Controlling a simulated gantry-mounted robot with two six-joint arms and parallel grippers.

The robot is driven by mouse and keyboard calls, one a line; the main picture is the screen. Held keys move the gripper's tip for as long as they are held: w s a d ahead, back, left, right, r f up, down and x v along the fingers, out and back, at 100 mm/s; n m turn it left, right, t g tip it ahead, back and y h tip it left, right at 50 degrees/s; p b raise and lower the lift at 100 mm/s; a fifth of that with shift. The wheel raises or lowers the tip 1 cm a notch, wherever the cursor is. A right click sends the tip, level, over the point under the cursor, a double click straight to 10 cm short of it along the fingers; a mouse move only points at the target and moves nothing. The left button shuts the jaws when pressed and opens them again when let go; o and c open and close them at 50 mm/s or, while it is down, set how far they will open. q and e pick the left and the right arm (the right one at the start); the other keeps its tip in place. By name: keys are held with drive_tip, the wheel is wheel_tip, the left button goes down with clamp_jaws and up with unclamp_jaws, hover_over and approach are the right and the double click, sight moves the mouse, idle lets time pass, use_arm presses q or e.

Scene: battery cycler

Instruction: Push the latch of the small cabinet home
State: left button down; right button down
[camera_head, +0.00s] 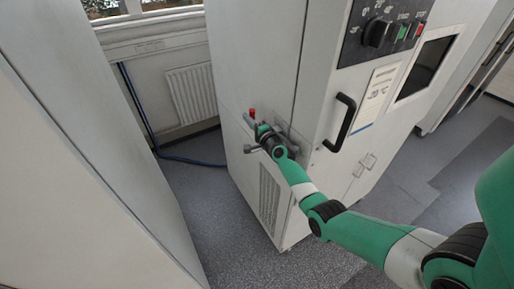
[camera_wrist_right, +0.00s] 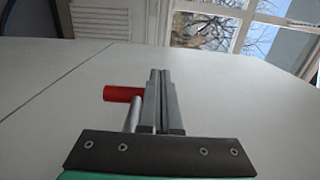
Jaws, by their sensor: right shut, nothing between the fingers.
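The white cabinet (camera_head: 253,65) stands in the middle of the head view, with a latch on its left side. The latch's red grip (camera_head: 252,113) shows just above my right gripper (camera_head: 258,132). In the right wrist view the red grip (camera_wrist_right: 122,94) lies left of my right gripper (camera_wrist_right: 160,78), and a metal rod (camera_wrist_right: 132,114) runs down from it close beside the fingers. The right fingers are shut and empty. Whether they touch the rod I cannot tell. The arm and gripper hide part of the latch in the head view. My left gripper is not in view.
The cabinet front carries a black handle (camera_head: 341,122) and a control panel (camera_head: 384,30). A tall pale cabinet (camera_head: 85,165) stands at the left. A blue cable (camera_head: 190,161) runs along the floor near the radiator (camera_head: 191,93).

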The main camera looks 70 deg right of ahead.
drive_tip(key=w+a+p, duration=0.1)
drive_tip(key=a+p, duration=0.8)
drive_tip(key=a, duration=0.5)
drive_tip(key=shift+w+p, duration=0.15)
drive_tip(key=shift+p, duration=0.25)
